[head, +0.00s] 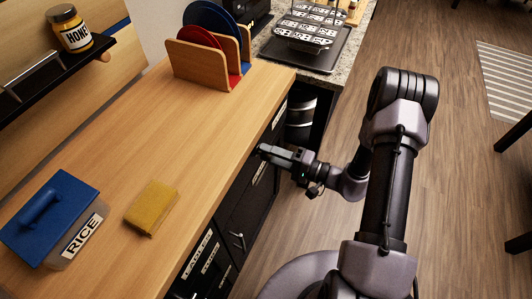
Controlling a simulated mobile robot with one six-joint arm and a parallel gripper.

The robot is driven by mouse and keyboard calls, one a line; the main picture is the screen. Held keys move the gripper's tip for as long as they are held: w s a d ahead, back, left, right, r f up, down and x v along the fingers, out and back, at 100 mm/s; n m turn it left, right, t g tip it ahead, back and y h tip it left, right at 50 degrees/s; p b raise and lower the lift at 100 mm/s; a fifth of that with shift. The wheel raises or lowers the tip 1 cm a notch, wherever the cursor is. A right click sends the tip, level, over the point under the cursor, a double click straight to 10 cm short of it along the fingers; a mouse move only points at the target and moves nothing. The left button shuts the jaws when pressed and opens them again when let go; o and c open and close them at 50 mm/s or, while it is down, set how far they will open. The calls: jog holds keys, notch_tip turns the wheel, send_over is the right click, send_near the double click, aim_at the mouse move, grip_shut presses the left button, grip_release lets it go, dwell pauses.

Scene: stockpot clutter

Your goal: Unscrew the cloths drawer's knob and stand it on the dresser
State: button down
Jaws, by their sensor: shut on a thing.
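The dresser has a light wooden top (185,130) and a black front with labelled drawers. My gripper (262,149) is at the upper part of this front, just below the top's edge, pointing left into it. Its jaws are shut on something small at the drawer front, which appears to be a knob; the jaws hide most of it. A white label (259,173) shows just below the gripper, too small and slanted to read. I cannot tell from this view which drawer is the cloths drawer.
On the top are a blue-lidded RICE box (52,218), a yellow sponge-like block (152,207) and a wooden rack (197,65) holding plates. A honey jar (69,29) sits on a wall shelf. The top's middle is bare. A metal handle (237,240) juts from the front.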

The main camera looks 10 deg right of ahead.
jog(key=n, duration=0.4)
jog(key=shift+n, duration=0.3)
jog(key=c, duration=0.9)
grip_release()
